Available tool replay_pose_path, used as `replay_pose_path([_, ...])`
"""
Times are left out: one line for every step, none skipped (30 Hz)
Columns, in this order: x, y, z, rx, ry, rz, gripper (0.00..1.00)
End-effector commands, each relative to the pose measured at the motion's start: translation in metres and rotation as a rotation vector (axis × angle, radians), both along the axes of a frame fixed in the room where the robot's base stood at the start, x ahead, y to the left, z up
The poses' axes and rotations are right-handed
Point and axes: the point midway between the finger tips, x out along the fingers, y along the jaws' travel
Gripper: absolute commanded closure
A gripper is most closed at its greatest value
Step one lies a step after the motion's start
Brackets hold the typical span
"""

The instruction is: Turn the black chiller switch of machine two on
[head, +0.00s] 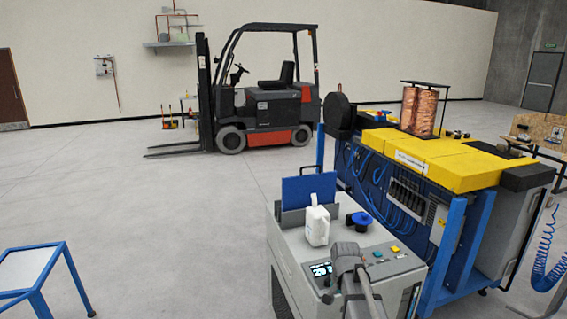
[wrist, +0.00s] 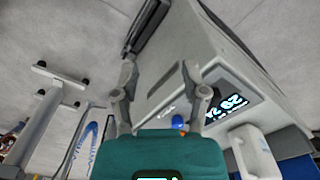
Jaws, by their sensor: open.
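A grey chiller cabinet (head: 288,236) with a lit display (head: 320,270) stands low at the centre of the head view. Green and yellow buttons (head: 386,251) sit on its top. The wrist view shows the cabinet (wrist: 165,92) and its display (wrist: 230,103) beyond my gripper (wrist: 157,72). My gripper is open and empty, its two fingers apart over the cabinet's pale surface. A small blue round part (wrist: 178,124) lies right of the left finger. I cannot make out the black chiller switch for certain. My arm hides part of the cabinet's front in the head view.
A white jug (head: 317,224) and a blue-black round part (head: 359,221) stand on the cabinet. A yellow-topped machine (head: 463,172) with blue posts is close on the right. A blue-framed stand (head: 30,270) is at left. A forklift (head: 262,100) is behind.

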Motion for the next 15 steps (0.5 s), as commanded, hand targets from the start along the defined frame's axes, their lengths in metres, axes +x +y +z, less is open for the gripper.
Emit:
replay_pose_path([-0.009,0.000,-0.008,0.000,0.000,0.025,0.43])
replay_pose_path([-0.013,0.000,-0.011,0.000,0.000,0.043,0.43])
replay_pose_path([-0.019,0.001,-0.014,0.000,0.000,0.067,0.43])
replay_pose_path([-0.023,0.001,-0.017,0.000,0.000,0.087,0.43])
replay_pose_path([-0.028,0.001,-0.021,0.000,0.000,0.110,0.43])
replay_pose_path([-0.035,0.001,-0.025,0.000,0.000,0.139,0.43])
replay_pose_path([-0.041,0.001,-0.029,0.000,0.000,0.164,0.43])
replay_pose_path([-0.047,0.001,-0.033,0.000,0.000,0.191,0.43])
replay_pose_path([-0.057,0.001,-0.040,-0.001,0.001,0.232,0.43])
replay_pose_path([-0.064,0.002,-0.044,-0.001,0.001,0.263,0.43])
replay_pose_path([-0.072,0.002,-0.050,-0.001,0.001,0.299,0.43])
replay_pose_path([-0.082,0.002,-0.056,-0.001,0.001,0.347,0.43])
replay_pose_path([-0.089,0.002,-0.061,-0.001,0.001,0.381,0.43])
replay_pose_path([-0.096,0.002,-0.065,-0.001,0.001,0.413,0.43])
replay_pose_path([-0.104,0.002,-0.069,-0.001,0.001,0.452,0.43])
